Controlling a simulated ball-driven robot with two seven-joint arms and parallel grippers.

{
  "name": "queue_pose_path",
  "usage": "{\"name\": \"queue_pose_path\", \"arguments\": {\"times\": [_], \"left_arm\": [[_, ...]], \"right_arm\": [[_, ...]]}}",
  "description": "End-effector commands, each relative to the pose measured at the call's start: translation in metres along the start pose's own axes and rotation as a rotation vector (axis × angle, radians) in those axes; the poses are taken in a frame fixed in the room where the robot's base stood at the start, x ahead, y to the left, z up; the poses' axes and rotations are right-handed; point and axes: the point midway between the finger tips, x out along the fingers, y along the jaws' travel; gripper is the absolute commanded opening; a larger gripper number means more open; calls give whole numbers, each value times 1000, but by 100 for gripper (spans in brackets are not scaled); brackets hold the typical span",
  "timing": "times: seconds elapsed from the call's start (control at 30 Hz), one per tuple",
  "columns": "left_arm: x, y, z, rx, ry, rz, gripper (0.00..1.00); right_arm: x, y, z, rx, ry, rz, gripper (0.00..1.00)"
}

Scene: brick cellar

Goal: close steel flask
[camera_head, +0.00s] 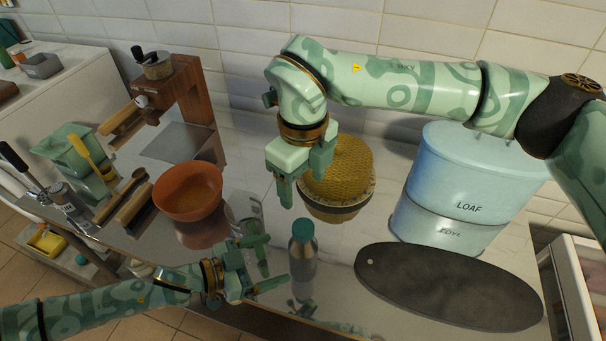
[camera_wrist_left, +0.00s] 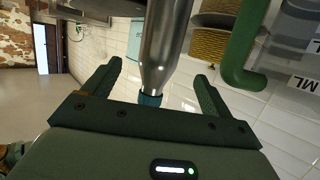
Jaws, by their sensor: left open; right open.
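The steel flask (camera_head: 302,258) stands upright on the shiny counter in the middle of the head view. A teal cap (camera_head: 303,228) sits on its top; I cannot tell how tightly. In the left wrist view the flask (camera_wrist_left: 166,42) appears upside down, with the cap (camera_wrist_left: 150,99) between the fingers in the picture. My left gripper (camera_head: 268,262) is open beside the flask, its fingertips pointing at it from the left. My right gripper (camera_head: 303,178) is open and empty above and behind the flask, in front of the yellow woven dome.
A dark oval board (camera_head: 448,287) lies right of the flask, with a blue loaf tin (camera_head: 470,190) behind. The yellow woven dome (camera_head: 342,170) stands behind. An orange bowl (camera_head: 188,191) and a clear measuring vessel (camera_head: 247,210) stand left. The counter's front edge is close.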

Motion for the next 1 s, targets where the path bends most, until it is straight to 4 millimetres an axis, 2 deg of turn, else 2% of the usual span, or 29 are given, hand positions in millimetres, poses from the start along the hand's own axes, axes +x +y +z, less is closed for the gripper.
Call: {"name": "queue_pose_path", "arguments": {"times": [0.03, 0.2, 0.4, 1.0], "left_arm": [[-14, 0, 1, -2, -3, -1, 85], [-47, 0, 1, -3, -2, 0, 85], [-69, 0, 1, -2, -1, 1, 85], [-73, 0, 0, -1, 0, 1, 85]], "right_arm": [[-2, 0, 0, 0, 0, 0, 65], [-3, 0, 0, 0, 0, -1, 65], [-3, 0, 0, 0, 0, -1, 65], [-3, 0, 0, 0, 0, -1, 65]]}}
